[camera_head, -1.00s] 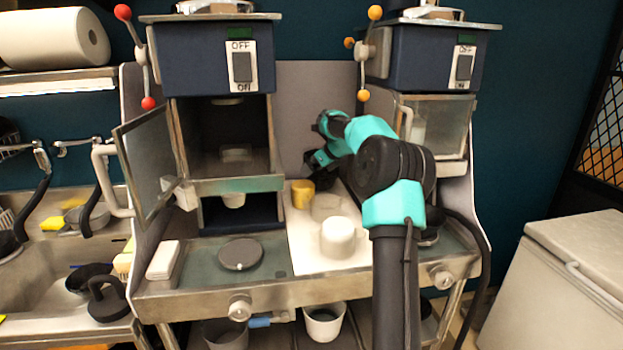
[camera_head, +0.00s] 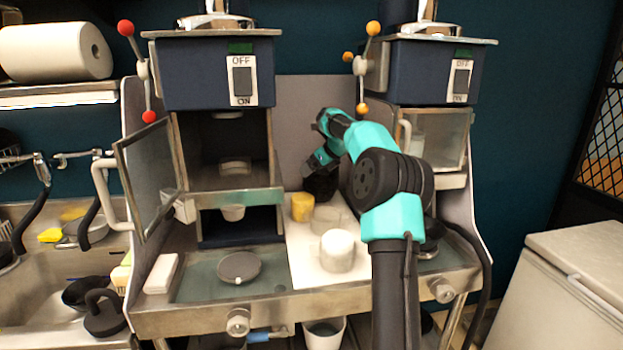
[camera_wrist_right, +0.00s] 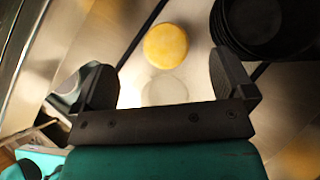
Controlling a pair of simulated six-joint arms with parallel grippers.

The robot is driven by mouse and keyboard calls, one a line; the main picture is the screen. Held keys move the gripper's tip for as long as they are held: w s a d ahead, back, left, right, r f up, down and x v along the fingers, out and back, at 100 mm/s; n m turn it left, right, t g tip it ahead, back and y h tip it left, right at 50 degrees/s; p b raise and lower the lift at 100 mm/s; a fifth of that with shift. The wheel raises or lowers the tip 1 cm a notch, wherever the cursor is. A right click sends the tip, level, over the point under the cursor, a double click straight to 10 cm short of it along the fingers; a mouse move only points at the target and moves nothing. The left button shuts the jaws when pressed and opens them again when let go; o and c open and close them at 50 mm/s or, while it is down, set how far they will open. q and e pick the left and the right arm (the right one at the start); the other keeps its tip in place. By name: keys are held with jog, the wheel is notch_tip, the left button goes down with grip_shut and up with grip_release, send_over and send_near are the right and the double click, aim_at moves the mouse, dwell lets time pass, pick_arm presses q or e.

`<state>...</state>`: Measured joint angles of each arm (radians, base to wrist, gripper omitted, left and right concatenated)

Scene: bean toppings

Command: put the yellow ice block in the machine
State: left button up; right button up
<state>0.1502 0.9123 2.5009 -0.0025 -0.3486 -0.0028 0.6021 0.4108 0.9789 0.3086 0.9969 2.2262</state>
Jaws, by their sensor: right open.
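The yellow ice block (camera_head: 302,207) stands on the white board (camera_head: 300,262) between the two machines. It shows as a yellow disc (camera_wrist_right: 166,46) in the right wrist view, ahead of and between the fingers, not touching them. My right gripper (camera_wrist_right: 168,85) is open and empty above the board; in the head view its fingers are hard to make out behind the arm. The left machine (camera_head: 216,75) has its glass door (camera_head: 147,180) swung open to the left, with an empty-looking chamber. The right machine (camera_head: 432,75) has its glass door closed. My left gripper is not in view.
A white ice block (camera_head: 337,250) and a clear one (camera_head: 325,217) stand on the board near the yellow one. Dark stacked bowls (camera_wrist_right: 262,25) are beside the right finger. A grey lid (camera_head: 239,267) lies before the left machine.

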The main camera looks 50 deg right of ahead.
jog(key=m+t+h, duration=0.2)
jog(key=m+h, duration=0.2)
send_over(304, 199)
jog(key=s, duration=0.2)
jog(key=f, duration=0.4)
jog(key=a+f, duration=0.1)
jog(key=f, duration=0.1)
jog(key=shift+s+f, duration=0.1)
jog(key=shift+f, duration=0.05)
jog(key=s+a+f+m+h, duration=0.2)
jog(key=f+h, duration=0.1)
jog(key=shift+s+f+m+t, duration=0.25)
jog(key=shift+s+m+t, duration=0.05)
jog(key=shift+s+t, duration=0.1)
jog(key=shift+s+a+f+m+h, duration=0.2)
jog(key=shift+s+m+h, duration=0.1)
jog(key=shift+s+h, duration=0.1)
jog(key=shift+w, duration=0.1)
jog(key=shift+x, duration=1.15)
jog(key=shift+d, duration=0.1)
